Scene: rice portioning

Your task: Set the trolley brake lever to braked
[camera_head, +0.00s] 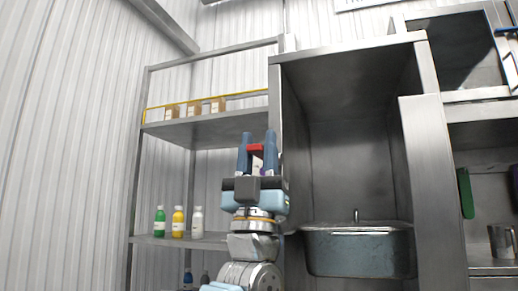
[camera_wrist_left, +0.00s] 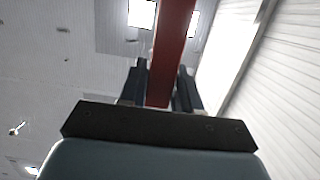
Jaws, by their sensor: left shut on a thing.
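My left gripper (camera_head: 257,152) points upward in front of the metal shelving, its two blue fingers on either side of a red bar (camera_head: 256,148). In the left wrist view the red bar (camera_wrist_left: 171,50) runs from the top edge down between the dark fingers (camera_wrist_left: 160,88) of my left gripper, which is shut on it. I cannot tell whether this bar is the trolley brake lever. A small pale patch shows between the fingers below the red part. No trolley can be made out. My right gripper is in neither view.
The shelving (camera_head: 215,128) holds small brown boxes (camera_head: 194,109) above. A green bottle (camera_head: 160,221), a yellow bottle (camera_head: 178,221) and a white bottle (camera_head: 197,222) stand lower. A metal sink (camera_head: 358,250) is to the right, with a steel cup (camera_head: 502,241) at the far right.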

